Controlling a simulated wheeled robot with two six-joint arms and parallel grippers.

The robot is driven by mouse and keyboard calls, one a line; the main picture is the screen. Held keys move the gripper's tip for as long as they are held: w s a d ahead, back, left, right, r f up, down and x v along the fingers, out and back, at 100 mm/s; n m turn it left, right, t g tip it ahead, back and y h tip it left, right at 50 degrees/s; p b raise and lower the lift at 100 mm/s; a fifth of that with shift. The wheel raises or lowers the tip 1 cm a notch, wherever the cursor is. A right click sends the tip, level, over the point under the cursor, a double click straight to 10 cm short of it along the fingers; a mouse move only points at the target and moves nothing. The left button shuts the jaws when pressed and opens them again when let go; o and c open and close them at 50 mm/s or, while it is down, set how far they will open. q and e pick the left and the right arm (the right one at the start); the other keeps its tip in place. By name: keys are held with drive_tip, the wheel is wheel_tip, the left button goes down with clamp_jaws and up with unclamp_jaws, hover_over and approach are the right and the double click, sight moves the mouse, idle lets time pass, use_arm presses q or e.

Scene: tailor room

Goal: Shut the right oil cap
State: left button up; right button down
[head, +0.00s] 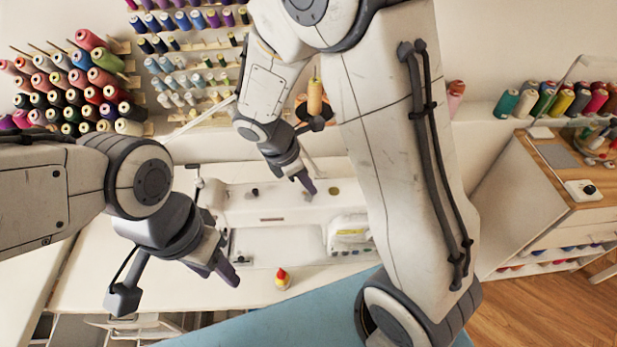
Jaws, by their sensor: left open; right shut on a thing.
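The white sewing machine (235,205) stands on the white table. A small dark knob (255,192) sits on its top at the left, and a small round yellowish spot (334,191) lies further right. My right gripper (308,188) reaches down to the machine's top between them. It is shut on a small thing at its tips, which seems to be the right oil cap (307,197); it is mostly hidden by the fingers. My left gripper (228,270) is open and empty, in front of the machine's left end, apart from it.
A small red and yellow bottle (282,279) stands on the table in front of the machine. Thread racks (75,85) line the wall at the left. A thread cone (314,97) stands behind the machine. A wooden cabinet (545,170) is at the right.

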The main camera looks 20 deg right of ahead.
drive_tip(key=m+p, duration=0.1)
drive_tip(key=m, duration=0.1)
drive_tip(key=m+g+p, duration=0.1)
drive_tip(key=m, duration=0.1)
drive_tip(key=m+g+p, duration=0.1)
drive_tip(key=m, duration=0.1)
drive_tip(key=shift+w+r+m, duration=0.15)
drive_tip(key=shift+w+m, duration=0.15)
drive_tip(key=m+p, duration=0.1)
drive_tip(key=m+g+y, duration=0.1)
drive_tip(key=m, duration=0.1)
drive_tip(key=shift+w+d+g+p, duration=0.1)
drive_tip(key=shift+d+g+p, duration=0.05)
drive_tip(key=shift+g+p, duration=0.2)
drive_tip(key=shift+w+d+m+g+y+p, duration=0.1)
drive_tip(key=shift+m+g+y+p, duration=0.3)
drive_tip(key=shift+m, duration=1.2)
drive_tip(key=c, duration=0.8)
unclamp_jaws()
drive_tip(key=b+v, duration=0.2)
drive_tip(key=v, duration=0.8)
drive_tip(key=shift+d+r, duration=0.15)
drive_tip(key=shift+r, duration=0.05)
